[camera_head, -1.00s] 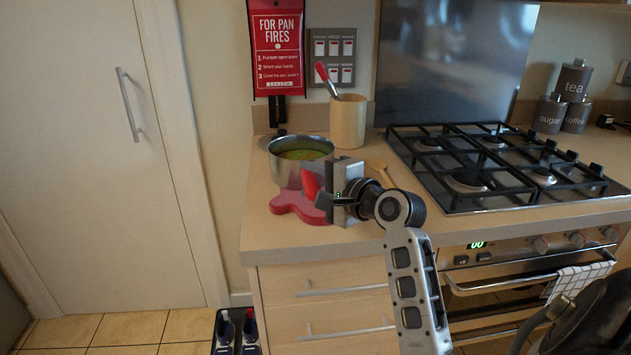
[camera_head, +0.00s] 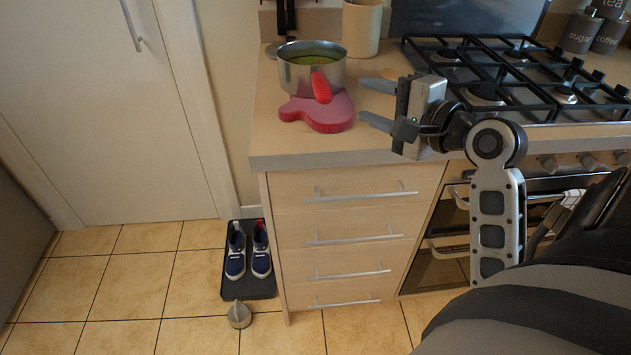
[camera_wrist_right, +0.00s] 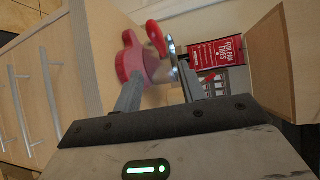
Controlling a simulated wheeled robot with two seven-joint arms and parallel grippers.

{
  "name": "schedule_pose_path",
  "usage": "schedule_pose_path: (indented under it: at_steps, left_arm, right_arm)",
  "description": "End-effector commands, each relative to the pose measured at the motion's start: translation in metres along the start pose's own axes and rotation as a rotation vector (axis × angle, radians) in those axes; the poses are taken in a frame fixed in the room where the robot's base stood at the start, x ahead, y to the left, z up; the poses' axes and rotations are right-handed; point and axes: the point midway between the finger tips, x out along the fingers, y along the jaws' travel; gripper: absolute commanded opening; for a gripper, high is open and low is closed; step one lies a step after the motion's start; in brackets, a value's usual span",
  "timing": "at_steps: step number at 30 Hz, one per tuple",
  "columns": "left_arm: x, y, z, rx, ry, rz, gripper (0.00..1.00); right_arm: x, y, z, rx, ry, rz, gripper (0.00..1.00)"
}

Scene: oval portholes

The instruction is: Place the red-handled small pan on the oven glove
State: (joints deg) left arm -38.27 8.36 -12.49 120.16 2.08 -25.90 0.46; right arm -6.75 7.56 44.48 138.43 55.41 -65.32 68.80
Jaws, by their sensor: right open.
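The small metal pan (camera_head: 297,77) with a red handle (camera_head: 321,88) and yellow-green contents rests upright at the back of the pink-red oven glove (camera_head: 318,116), on the counter. Its handle points toward me, over the glove. My right gripper (camera_head: 374,104) is open and empty, to the right of the pan and glove and apart from both. In the right wrist view the red handle (camera_wrist_right: 156,38) and the glove (camera_wrist_right: 130,60) show beyond the open fingers. Much of the pan is hidden there. My left gripper is not in view.
The gas hob (camera_head: 490,75) is right of the gripper, and a beige utensil pot (camera_head: 361,28) stands behind the pan. Drawers (camera_head: 350,215) are below the counter. Shoes on a dark tray (camera_head: 248,262) and a grey doorstop-like object (camera_head: 239,315) are on the tiled floor.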

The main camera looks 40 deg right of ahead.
Motion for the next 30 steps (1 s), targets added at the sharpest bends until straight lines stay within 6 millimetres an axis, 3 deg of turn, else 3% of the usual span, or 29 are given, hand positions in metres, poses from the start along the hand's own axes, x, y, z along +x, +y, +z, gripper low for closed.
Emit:
schedule_pose_path:
  at_steps: [2,4,8,9,12,15,18,21,30]
  left_arm:
    - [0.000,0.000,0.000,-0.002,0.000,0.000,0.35]
    - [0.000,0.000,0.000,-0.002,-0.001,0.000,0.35]
    - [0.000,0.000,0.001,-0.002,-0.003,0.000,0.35]
    - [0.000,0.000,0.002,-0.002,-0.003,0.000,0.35]
    - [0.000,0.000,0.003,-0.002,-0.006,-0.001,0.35]
    - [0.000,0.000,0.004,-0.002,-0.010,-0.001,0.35]
    - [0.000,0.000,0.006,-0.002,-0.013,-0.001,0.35]
    - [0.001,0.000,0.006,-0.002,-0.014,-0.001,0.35]
    - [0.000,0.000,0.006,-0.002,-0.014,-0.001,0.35]
  right_arm:
    - [0.010,0.020,0.005,-0.071,0.001,0.045,0.41]
    - [0.024,0.053,0.014,-0.208,-0.001,0.111,0.41]
    - [0.042,0.150,0.054,-0.629,-0.073,0.271,0.41]
    - [0.041,0.182,0.073,-0.782,-0.119,0.307,0.41]
    - [0.026,0.248,0.123,-1.128,-0.259,0.341,0.41]
    - [0.003,0.292,0.169,-1.386,-0.390,0.315,0.41]
    - [-0.015,0.315,0.199,-1.543,-0.475,0.269,0.41]
    - [-0.024,0.324,0.214,-1.615,-0.513,0.238,0.41]
    - [-0.025,0.325,0.216,-1.629,-0.518,0.233,0.41]
